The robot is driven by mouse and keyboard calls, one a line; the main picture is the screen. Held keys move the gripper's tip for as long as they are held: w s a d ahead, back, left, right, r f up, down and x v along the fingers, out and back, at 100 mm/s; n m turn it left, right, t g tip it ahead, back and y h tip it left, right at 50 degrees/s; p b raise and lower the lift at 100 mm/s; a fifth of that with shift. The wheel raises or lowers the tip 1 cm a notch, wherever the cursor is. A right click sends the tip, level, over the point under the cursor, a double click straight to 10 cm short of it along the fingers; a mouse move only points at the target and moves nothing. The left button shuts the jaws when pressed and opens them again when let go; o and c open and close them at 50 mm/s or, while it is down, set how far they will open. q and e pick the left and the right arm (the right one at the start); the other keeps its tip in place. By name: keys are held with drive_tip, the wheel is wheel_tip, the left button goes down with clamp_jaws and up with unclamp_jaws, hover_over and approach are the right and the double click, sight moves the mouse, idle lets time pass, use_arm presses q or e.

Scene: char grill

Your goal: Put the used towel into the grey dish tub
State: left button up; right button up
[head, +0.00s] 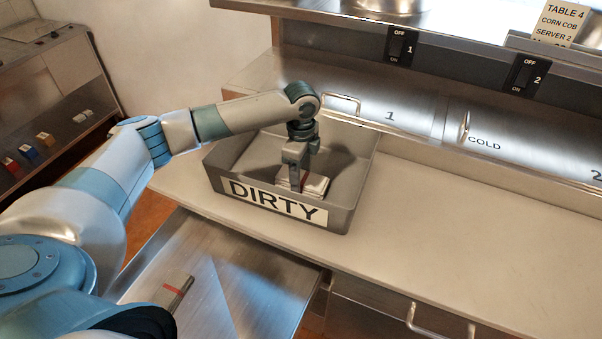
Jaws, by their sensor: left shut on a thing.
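The grey dish tub (357,185) stands on the counter with a "DIRTY" label on its front wall. My left gripper (296,181) reaches down into the tub and is shut on a folded, pale towel (316,187) with a red stripe. The towel is inside the tub's walls, low down. I cannot tell whether it touches the tub floor, as the front wall and the gripper hide part of it. My right gripper is not in view.
The counter (450,235) right of the tub is clear. Steel lids marked 1 and 2 (390,115) and a shelf with switches (400,47) stand behind.

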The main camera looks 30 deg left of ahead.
use_arm(q)
drive_tip(key=shift+f, duration=0.15)
drive_tip(key=o, duration=0.9)
drive_tip(key=shift+o, duration=0.5)
drive_tip(key=shift+r+b, duration=0.3)
drive_tip(key=shift+r, duration=0.4)
wheel_tip(320, 180, up, 11)
drive_tip(key=b, duration=0.3)
